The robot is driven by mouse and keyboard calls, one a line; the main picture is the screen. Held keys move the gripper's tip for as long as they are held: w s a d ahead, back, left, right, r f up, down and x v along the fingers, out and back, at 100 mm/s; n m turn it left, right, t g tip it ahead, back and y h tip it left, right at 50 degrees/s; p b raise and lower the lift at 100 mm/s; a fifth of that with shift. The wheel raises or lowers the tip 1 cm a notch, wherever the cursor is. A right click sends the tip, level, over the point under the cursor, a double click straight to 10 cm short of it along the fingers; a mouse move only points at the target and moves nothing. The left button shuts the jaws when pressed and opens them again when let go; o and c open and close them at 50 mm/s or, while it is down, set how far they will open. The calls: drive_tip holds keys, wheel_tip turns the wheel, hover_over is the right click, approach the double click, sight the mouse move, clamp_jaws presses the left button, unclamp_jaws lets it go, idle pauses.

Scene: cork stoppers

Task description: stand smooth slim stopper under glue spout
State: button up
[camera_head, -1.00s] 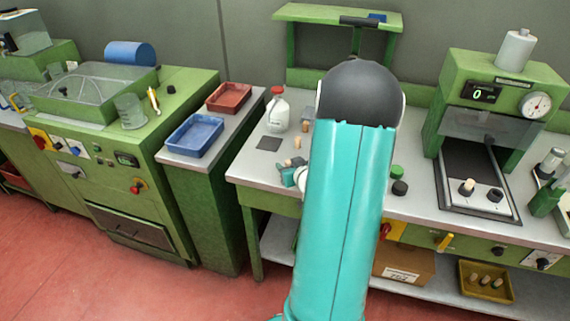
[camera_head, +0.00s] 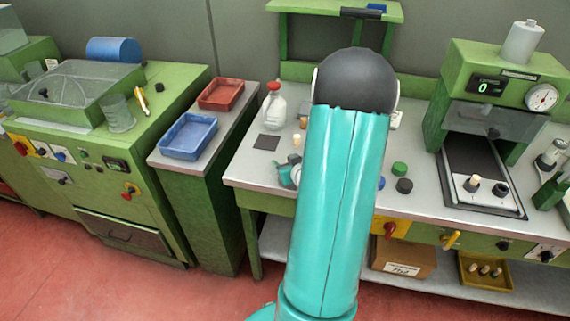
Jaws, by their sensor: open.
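The green glue machine (camera_head: 462,85) stands at the right of the bench, with a white bottle on top. Its small dark spout (camera_head: 493,132) hangs behind a clear guard. A pale stopper (camera_head: 473,182) stands on the light plate at the front of the machine's dark bed, beside a dark round piece (camera_head: 501,188). Another pale stopper (camera_head: 297,141) stands on the bench left of my arm. I cannot tell which stopper is smooth and slim. My gripper (camera_head: 287,176) is low at the bench's front left, partly hidden by my teal arm. It is open; its fingertips are hard to make out.
A white bottle with a red cap (camera_head: 273,108) and a dark square pad (camera_head: 266,142) are on the bench's left. Green (camera_head: 399,168) and black (camera_head: 404,186) caps lie right of my arm. A yellow tray (camera_head: 486,272) with several stoppers sits on the lower shelf.

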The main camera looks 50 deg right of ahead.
drive_tip(key=shift+s+r, duration=0.15)
drive_tip(key=shift+s, duration=0.05)
drive_tip(key=shift+w, duration=0.15)
drive_tip(key=c, duration=0.4)
drive_tip(key=shift+s, duration=0.2)
clamp_jaws()
drive_tip(key=shift+w, duration=0.1)
